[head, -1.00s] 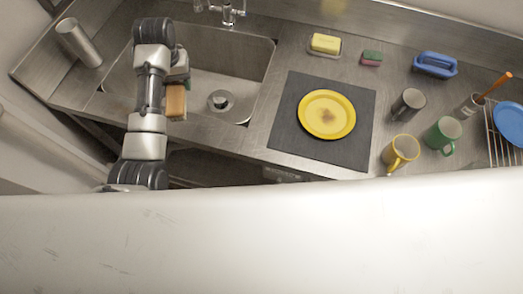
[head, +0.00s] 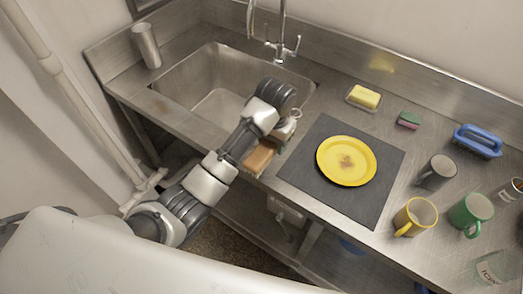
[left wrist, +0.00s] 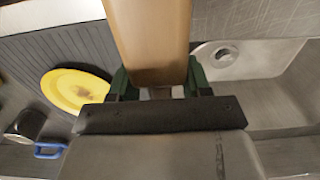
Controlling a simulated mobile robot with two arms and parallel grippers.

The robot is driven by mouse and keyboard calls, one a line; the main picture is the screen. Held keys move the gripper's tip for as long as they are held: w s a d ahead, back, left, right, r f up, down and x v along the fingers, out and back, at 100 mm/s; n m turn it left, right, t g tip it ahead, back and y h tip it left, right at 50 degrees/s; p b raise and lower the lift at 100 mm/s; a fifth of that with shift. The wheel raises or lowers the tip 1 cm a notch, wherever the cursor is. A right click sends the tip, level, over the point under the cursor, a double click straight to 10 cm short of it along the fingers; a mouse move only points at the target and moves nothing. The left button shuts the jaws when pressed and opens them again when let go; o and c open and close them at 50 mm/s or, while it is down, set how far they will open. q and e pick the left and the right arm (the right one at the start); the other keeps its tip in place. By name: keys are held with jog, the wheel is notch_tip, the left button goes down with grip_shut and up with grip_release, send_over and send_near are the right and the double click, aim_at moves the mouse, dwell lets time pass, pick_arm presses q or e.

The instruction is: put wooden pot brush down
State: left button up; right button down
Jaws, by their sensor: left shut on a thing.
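The wooden pot brush (head: 260,157) shows as a light-brown wooden block in the head view, at the counter's front edge between the sink and the dark mat. In the left wrist view the brush (left wrist: 150,40) is a long wooden piece running up out of the frame. My left gripper (head: 282,140) is shut on it; the dark green fingers (left wrist: 158,88) sit on either side of it. The gripper is partly hidden behind my own arm in the head view. I cannot tell whether the brush touches the counter. My right gripper is not in view.
The sink (head: 215,105) lies left of the gripper. The dark mat (head: 310,185) with a yellow stained plate (head: 347,161) lies to the right.

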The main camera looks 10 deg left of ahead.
pick_arm(q)
jog(key=w+a+f+p, duration=0.1)
jog(key=w+a+f, duration=0.3)
jog(key=f, duration=0.3)
jog(key=shift+w+f+p, duration=0.35)
jog(key=shift+w, duration=0.1)
jog(key=shift+f, duration=0.2)
jog(key=o, duration=1)
jog(key=shift+c, duration=0.2)
jog(key=shift+r, duration=0.1)
